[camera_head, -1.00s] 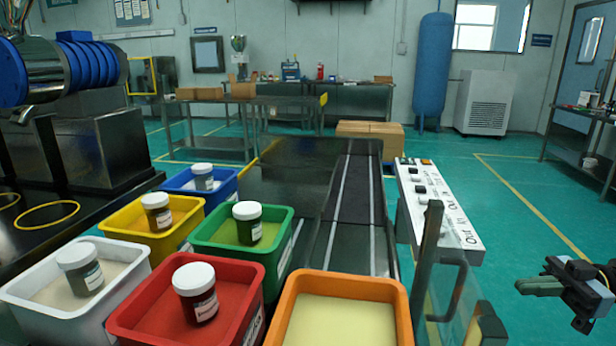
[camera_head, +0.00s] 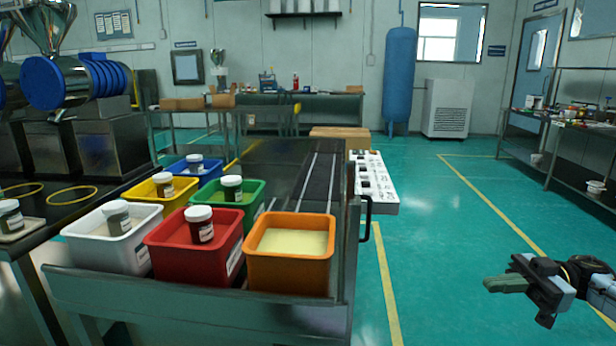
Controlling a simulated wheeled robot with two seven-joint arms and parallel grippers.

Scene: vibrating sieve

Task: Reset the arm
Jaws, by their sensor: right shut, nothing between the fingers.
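My right gripper (camera_head: 512,286) hangs at the lower right, above the green floor. Its fingers point left and are shut with nothing between them. It is well apart from the bench and its bins. My left gripper is not in view.
A bench (camera_head: 200,310) holds an orange bin (camera_head: 290,275) with pale powder, and red (camera_head: 185,262), white (camera_head: 105,250), green (camera_head: 243,210), yellow (camera_head: 160,205) and blue bins with lidded jars. A control panel (camera_head: 372,185) stands behind. The floor (camera_head: 440,240) between bench and right gripper is clear.

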